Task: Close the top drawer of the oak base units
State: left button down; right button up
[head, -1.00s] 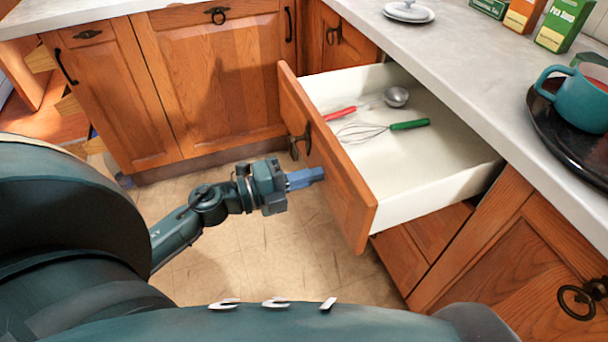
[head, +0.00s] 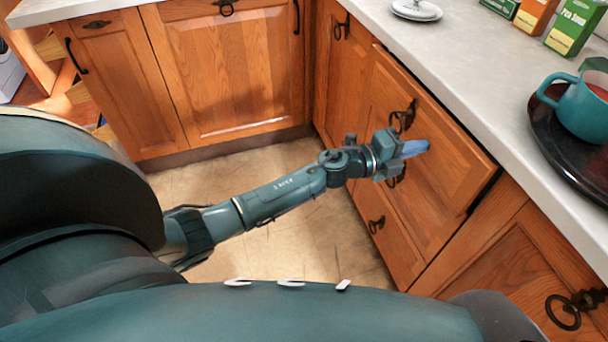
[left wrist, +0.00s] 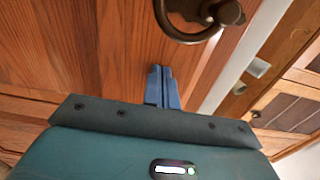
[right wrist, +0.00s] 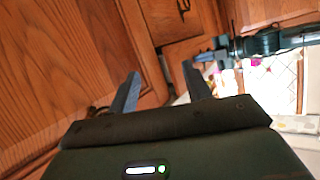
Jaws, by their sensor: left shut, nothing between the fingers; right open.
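The oak top drawer's front (head: 440,135) is now almost level with the unit under the right-hand counter. A thin dark gap shows along its right edge, and I cannot tell whether it is fully in. Its inside is hidden. My left gripper (head: 424,146) is shut and empty, its blue fingers against or very near the drawer front, just below the dark ring handle (head: 403,115). In the left wrist view the fingers (left wrist: 160,70) point at the wood beside the ring handle (left wrist: 200,28). My right gripper (right wrist: 160,73) is open and empty in the right wrist view.
A lower front with a ring handle (head: 376,224) sits below. The grey counter (head: 465,75) bears a dark tray (head: 545,135) with a teal mug (head: 580,108), several boxes and a white lid (head: 416,10). Tiled floor (head: 325,235) is clear between the units.

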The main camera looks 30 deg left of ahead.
aim_at(432, 141)
pick_arm(q)
jog(key=x, duration=0.4)
jog(key=shift+b, duration=0.35)
jog(key=shift+r, duration=0.2)
pick_arm(e)
jog(key=shift+s+d+r, duration=0.15)
jog(key=shift+s+r, duration=0.25)
jog(key=shift+r, duration=0.05)
pick_arm(q)
jog(key=shift+w+r, duration=0.1)
jog(key=shift+a, duration=0.1)
pick_arm(e)
jog(key=shift+s+f, duration=0.1)
